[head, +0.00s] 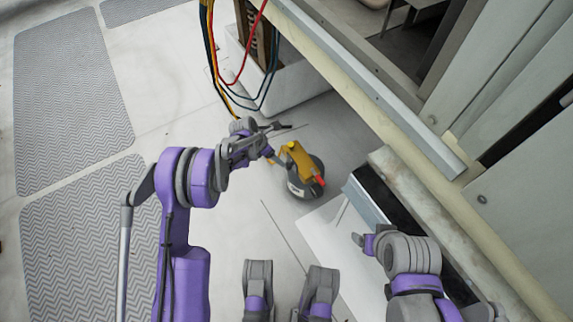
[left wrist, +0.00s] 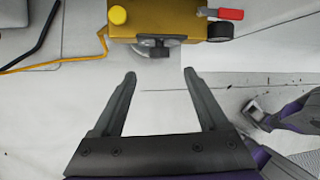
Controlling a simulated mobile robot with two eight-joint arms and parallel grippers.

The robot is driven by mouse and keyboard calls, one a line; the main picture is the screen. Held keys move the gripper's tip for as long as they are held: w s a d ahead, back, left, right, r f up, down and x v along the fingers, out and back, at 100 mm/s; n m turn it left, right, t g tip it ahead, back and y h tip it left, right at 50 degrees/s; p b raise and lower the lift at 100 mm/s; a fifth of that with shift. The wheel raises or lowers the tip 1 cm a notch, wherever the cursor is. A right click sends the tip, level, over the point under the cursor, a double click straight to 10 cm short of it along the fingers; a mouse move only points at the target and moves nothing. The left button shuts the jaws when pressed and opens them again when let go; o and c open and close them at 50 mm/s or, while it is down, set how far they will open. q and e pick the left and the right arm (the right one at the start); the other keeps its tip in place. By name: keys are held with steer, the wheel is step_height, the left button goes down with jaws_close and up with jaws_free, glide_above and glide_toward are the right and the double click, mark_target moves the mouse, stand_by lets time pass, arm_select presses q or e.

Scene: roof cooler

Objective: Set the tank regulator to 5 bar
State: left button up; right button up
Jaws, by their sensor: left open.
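The tank regulator is a yellow block (head: 297,158) on top of a dark round tank (head: 304,187) on the floor, with a red part (head: 319,180) at its side. In the left wrist view the yellow block (left wrist: 175,22) crosses the top edge, with a yellow knob (left wrist: 118,15), a red handle (left wrist: 222,14) and a dark round part (left wrist: 157,47) below it. No dial reading can be made out. My left gripper (head: 281,139) is beside the block, open and empty. In the left wrist view its fingertips (left wrist: 159,75) point at the dark part, apart from it. My right gripper (head: 360,240) is to the right; its jaws are unclear.
Coloured cables (head: 240,95) hang by a white open box (head: 290,88) behind the tank. A beige frame with metal cabinets (head: 510,90) runs along the right. Grey patterned mats (head: 70,100) lie on the left; the floor between is clear.

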mark_target(289, 166)
arm_select(q)
steer(key=b+x, duration=0.2)
steer(key=x, duration=0.7)
jaws_close()
